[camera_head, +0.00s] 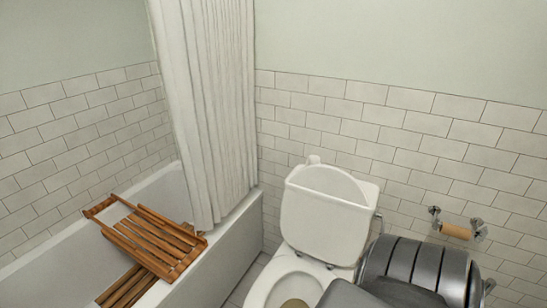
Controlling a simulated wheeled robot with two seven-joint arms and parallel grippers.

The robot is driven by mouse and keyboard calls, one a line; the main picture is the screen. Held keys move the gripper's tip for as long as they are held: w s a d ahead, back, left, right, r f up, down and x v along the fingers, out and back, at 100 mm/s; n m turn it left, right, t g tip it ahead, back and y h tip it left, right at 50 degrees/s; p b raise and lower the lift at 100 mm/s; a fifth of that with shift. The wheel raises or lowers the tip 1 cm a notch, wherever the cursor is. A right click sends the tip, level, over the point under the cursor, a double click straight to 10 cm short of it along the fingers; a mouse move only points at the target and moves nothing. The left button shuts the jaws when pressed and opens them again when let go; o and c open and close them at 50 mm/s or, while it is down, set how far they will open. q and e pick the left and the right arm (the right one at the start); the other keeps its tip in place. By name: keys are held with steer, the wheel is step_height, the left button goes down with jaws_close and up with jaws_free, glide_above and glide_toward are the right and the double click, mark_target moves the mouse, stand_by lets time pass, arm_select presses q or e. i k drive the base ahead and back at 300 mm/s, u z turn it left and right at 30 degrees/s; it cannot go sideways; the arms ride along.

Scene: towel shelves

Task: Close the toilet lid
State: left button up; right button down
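The white toilet (262,289) stands against the tiled wall, right of the bathtub. Its bowl opening (295,301) shows at the bottom edge, uncovered, and the front of the bowl is cut off. The toilet lid (325,213) appears raised, standing upright against the tank; lid and tank are hard to tell apart, both white. Dark hinge spots show at its lower edge, behind the bowl. The right side of the bowl is partly hidden at the lower right. Neither of my grippers is in view.
A white bathtub (232,243) runs along the left, with a wooden slatted rack (150,236) across it. A white curtain (208,110) hangs at the tub's far end. A toilet paper holder (457,230) is on the right wall. A narrow floor strip separates tub and toilet.

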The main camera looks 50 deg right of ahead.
mark_target(325, 214)
steer(key=u, duration=0.2)
steer(key=k, duration=0.75)
steer(key=z, duration=1.1)
steer(key=i, duration=0.45)
steer(key=u, duration=0.05)
